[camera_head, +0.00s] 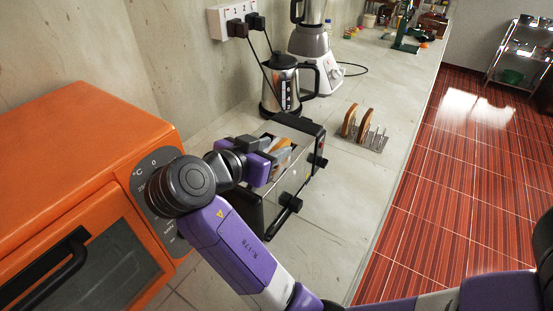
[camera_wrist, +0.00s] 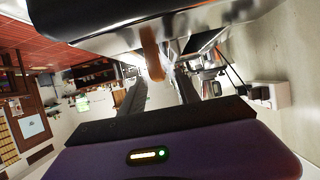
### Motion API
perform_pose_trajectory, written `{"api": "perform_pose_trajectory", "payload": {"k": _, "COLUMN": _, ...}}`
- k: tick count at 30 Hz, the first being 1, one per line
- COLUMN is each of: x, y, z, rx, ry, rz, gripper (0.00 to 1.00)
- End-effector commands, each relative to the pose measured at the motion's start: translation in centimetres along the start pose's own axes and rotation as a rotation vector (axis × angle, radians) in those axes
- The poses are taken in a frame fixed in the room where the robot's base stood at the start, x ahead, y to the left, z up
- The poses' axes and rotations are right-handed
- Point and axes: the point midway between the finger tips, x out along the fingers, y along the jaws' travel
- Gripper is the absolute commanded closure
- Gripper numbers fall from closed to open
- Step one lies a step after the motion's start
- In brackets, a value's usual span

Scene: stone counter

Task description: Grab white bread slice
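A toaster (camera_head: 302,125) with a shiny metal body and black ends stands on the counter. A bread slice with a tan-brown crust (camera_head: 281,146) sticks up from its slot, and it also shows in the wrist view (camera_wrist: 152,55). My gripper (camera_head: 279,151) is level with the toaster top, close to this slice. In the wrist view, my two dark fingers (camera_wrist: 160,80) are apart, with the slice's edge showing between or just beyond their tips. Contact cannot be made out. The slice's lower part is hidden in the toaster.
A metal rack (camera_head: 375,138) with brown bread slices (camera_head: 350,120) stands right of the toaster. A steel kettle (camera_head: 281,88) and a blender (camera_head: 311,45) stand behind. An orange oven (camera_head: 75,140) fills the left. The counter's right strip is mostly clear.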

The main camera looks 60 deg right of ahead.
Motion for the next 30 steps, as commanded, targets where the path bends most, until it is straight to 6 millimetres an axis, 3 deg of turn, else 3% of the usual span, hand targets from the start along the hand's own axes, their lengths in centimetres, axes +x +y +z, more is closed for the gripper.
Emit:
{"api": "perform_pose_trajectory", "payload": {"k": 5, "x": 2.0, "y": 0.0, "z": -0.1, "rx": -0.001, "ry": 0.001, "rz": 0.001, "gripper": 0.62}}
{"api": "perform_pose_trajectory", "payload": {"k": 13, "x": 2.3, "y": 0.0, "z": 0.0, "rx": 0.0, "ry": 0.001, "rz": -0.002, "gripper": 0.62}}
{"api": "perform_pose_trajectory", "payload": {"k": 19, "x": 2.2, "y": 0.0, "z": 0.0, "rx": 0.0, "ry": 0.001, "rz": -0.002, "gripper": 0.99}}
{"api": "perform_pose_trajectory", "payload": {"k": 30, "x": 2.2, "y": 0.0, "z": -0.1, "rx": 0.0, "ry": 0.001, "rz": -0.002, "gripper": 1.0}}
